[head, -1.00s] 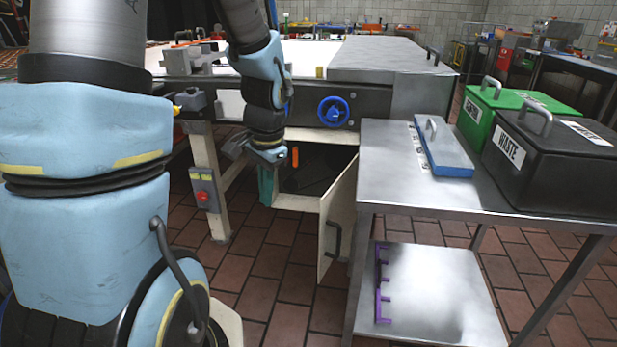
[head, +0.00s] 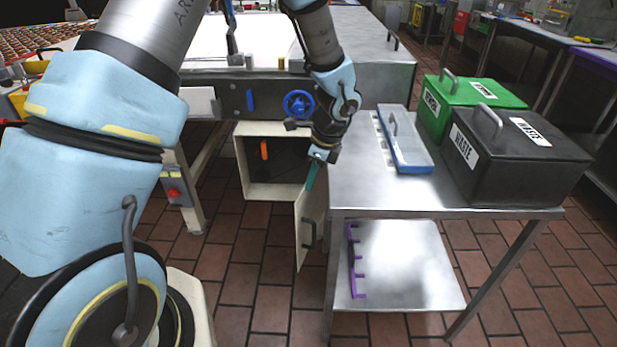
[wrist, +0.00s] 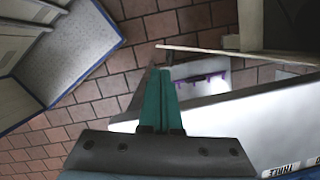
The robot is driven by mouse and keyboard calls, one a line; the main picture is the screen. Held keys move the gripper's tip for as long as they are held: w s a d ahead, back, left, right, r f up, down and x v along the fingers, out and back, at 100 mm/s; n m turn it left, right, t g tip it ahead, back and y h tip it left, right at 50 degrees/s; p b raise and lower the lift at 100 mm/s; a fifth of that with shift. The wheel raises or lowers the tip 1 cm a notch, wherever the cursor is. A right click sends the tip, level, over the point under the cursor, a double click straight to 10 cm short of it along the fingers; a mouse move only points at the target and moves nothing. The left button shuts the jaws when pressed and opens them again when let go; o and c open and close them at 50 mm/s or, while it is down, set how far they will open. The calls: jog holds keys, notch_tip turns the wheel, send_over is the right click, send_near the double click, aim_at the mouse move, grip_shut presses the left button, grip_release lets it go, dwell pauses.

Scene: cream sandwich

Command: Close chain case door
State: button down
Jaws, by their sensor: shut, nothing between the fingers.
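The chain case (head: 286,191) is a cream box under the machine, its front open and an orange handle (head: 264,150) showing inside. Its cream door (head: 311,215) stands swung open toward me on the right side, with a dark handle on its right-hand, outer face. My gripper (head: 311,178), with teal fingers, points down near the door's top edge, by the table's left edge. In the wrist view the shut, empty fingers (wrist: 161,100) lie on the outer side of the door's thin edge (wrist: 235,53), with a gap seen between. Contact is not visible.
A steel table (head: 450,190) stands close to the right of the door, with a purple rack (head: 355,265) on its lower shelf. Black (head: 510,170) and green bins stand on top. A blue wheel (head: 299,104) is above the case. The tiled floor left of the door is clear.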

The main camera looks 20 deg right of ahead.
jog(key=x, duration=0.7)
jog(key=shift+a+f+p, duration=0.1)
jog(key=shift+f+p, duration=0.15)
jog(key=shift+p, duration=0.15)
jog(key=shift+w, duration=0.1)
